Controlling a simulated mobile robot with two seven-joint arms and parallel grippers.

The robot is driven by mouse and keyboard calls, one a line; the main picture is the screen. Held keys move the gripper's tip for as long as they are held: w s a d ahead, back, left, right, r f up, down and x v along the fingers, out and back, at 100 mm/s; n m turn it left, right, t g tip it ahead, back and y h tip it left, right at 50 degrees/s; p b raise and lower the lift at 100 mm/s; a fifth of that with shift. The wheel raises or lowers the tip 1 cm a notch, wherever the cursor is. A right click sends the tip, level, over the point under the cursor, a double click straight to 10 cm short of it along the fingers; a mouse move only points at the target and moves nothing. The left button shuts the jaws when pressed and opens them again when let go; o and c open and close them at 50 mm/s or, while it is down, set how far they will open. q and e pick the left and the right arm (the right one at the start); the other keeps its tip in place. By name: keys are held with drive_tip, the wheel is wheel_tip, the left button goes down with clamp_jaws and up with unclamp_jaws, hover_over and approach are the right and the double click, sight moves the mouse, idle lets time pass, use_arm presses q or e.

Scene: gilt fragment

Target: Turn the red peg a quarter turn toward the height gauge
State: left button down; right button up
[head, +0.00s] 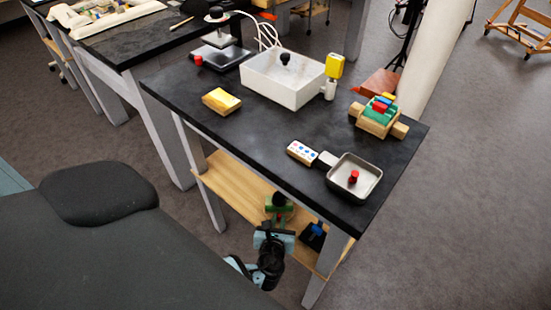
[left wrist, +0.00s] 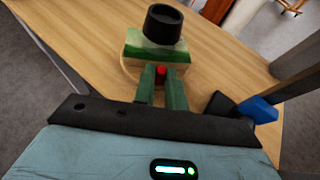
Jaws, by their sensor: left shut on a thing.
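My left gripper (head: 276,222) reaches over the wooden shelf under the black-topped bench. In the left wrist view its two green fingers (left wrist: 161,80) are shut on a small red peg (left wrist: 161,70); only the peg's top shows between them. Just beyond the peg is a green-and-cream block (left wrist: 150,48) with a black cylinder (left wrist: 164,23) on top; the cylinder also shows in the head view (head: 280,199). I cannot tell for certain which thing is the height gauge. My right gripper is out of view.
A dark thing with a blue part (left wrist: 258,108) sits right of the gripper on the shelf (left wrist: 225,60); the blue part shows in the head view (head: 317,230). A bench leg (head: 327,262) stands close by. A metal tray (head: 375,167) and white box (head: 265,85) are on the benchtop above.

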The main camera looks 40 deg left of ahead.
use_arm(q)
drive_tip(key=shift+w+d+n+g+y+b, duration=0.2)
drive_tip(key=shift+d+n+g+y, duration=0.1)
drive_tip(key=shift+n+y, duration=0.25)
drive_tip(key=shift+w+d+n+g+y+b, duration=0.2)
drive_tip(key=shift+n+g+y, duration=0.1)
drive_tip(key=shift+n+y, duration=0.2)
drive_tip(key=shift+w+d+n+g+y+b, duration=0.25)
drive_tip(key=shift+n+g+y+b, duration=0.15)
drive_tip(key=shift+n+y, duration=0.15)
drive_tip(key=shift+w+n+g+y, duration=0.15)
drive_tip(key=shift+n+g+y, duration=0.25)
drive_tip(key=shift+w+d+n+b, duration=0.1)
drive_tip(key=shift+w+n+b, duration=0.05)
drive_tip(key=shift+n+b, duration=0.2)
drive_tip(key=shift+r, duration=0.1)
drive_tip(key=c, duration=1.5)
unclamp_jaws()
drive_tip(key=shift+o, duration=0.2)
